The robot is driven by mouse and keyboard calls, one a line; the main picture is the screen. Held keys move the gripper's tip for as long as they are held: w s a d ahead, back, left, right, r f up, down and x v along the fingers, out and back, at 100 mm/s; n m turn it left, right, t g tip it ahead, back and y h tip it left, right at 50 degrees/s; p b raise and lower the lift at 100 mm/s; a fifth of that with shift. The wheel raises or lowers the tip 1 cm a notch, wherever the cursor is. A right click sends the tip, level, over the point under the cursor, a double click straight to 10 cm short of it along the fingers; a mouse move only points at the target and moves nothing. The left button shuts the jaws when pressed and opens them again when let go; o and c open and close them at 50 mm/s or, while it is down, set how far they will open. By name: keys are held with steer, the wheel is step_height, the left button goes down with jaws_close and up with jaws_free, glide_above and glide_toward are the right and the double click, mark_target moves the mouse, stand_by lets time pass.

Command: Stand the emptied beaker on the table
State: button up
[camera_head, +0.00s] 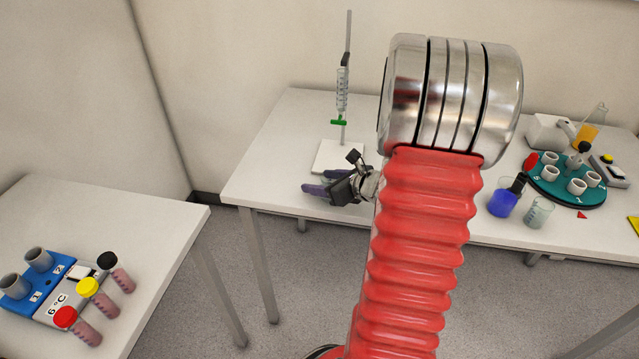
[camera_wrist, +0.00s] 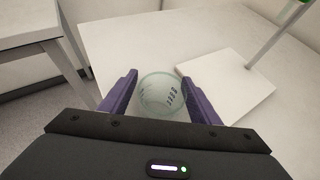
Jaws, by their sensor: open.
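A clear glass beaker (camera_wrist: 163,92) with printed markings stands on the white table (camera_wrist: 120,45), seen from above in the wrist view. My gripper (camera_wrist: 160,98) is open, with one purple finger on each side of the beaker. Gaps show between the glass and the fingers. The beaker looks empty. In the head view my gripper (camera_head: 318,190) is low over the front left part of the table, and the beaker is mostly hidden behind it.
A burette stand (camera_head: 338,157) with a white base is just behind my gripper. Another beaker (camera_head: 539,213), a blue-filled flask (camera_head: 504,200) and a green rotary rack (camera_head: 565,190) stand to the right. A separate table (camera_head: 150,235) with sample tubes is at left.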

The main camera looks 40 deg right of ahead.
steer(key=shift+r, duration=0.15)
steer(key=v, duration=1.2)
stand_by(0.5)
